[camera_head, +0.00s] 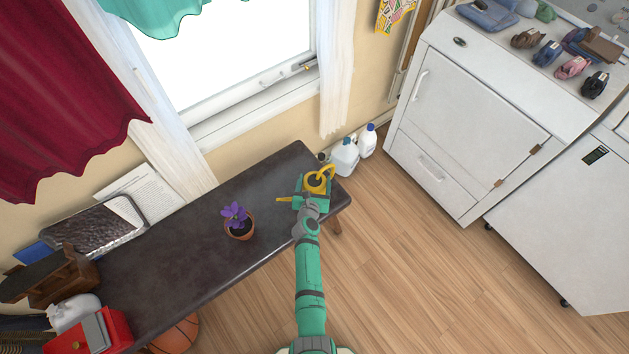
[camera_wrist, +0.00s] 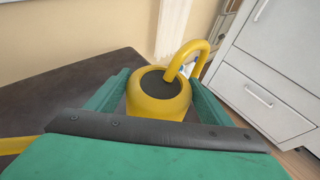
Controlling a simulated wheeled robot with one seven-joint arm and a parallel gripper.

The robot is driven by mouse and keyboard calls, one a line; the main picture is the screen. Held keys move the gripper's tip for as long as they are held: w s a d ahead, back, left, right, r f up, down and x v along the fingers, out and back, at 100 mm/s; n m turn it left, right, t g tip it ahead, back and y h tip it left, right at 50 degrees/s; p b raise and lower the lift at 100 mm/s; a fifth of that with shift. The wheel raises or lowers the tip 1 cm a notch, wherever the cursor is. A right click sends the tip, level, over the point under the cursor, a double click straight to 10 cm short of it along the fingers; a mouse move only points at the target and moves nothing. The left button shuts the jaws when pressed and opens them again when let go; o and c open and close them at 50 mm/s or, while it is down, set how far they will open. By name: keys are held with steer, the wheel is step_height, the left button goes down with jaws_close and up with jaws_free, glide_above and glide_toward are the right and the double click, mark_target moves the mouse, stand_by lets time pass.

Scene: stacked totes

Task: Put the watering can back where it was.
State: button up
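The yellow watering can (camera_head: 316,184) is at the right end of the dark bench (camera_head: 262,178), with its looped handle to the upper right and its spout pointing left. In the wrist view the can (camera_wrist: 158,103) stands upright between my green fingers, which press close on both sides. My gripper (camera_head: 311,187) is shut on its body. The dark round opening faces up. The can's base is hidden, so I cannot tell whether it touches the bench.
A potted purple flower (camera_head: 238,221) stands on the bench left of my gripper. White bottles (camera_head: 345,157) stand on the floor beyond the bench's right end. A white cabinet (camera_head: 470,120) is at right. The bench between plant and can is clear.

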steer(key=o, duration=0.3)
steer(key=shift+r, duration=0.15)
steer(key=s+d+r+n+t, duration=0.1)
steer(key=s+r+n, duration=0.4)
steer(key=s, duration=0.5)
steer(key=s+d+r+n+h, duration=0.1)
steer(key=s+r+n, duration=0.35)
steer(key=s, duration=0.65)
steer(key=s+d+r+n+t, duration=0.1)
steer(key=s+r+n, duration=0.4)
steer(key=s, duration=0.5)
steer(key=s+a+r+n+y, duration=0.1)
steer(key=s+r+n, duration=0.4)
steer(key=n, duration=0.2)
steer(key=s+a+r+n, duration=0.1)
steer(key=s+r+n, duration=0.4)
steer(key=n, duration=0.3)
steer(key=s+a+r+n+y, duration=0.1)
steer(key=s+r+n, duration=0.4)
steer(key=n, duration=0.3)
steer(key=shift+s+a+r+y, duration=0.1)
steer(key=shift+s+r+y, duration=0.05)
steer(key=shift+s, duration=0.25)
steer(key=shift+s+a+r+y, duration=0.1)
steer(key=shift+s+y, duration=0.05)
steer(key=shift+s, duration=0.2)
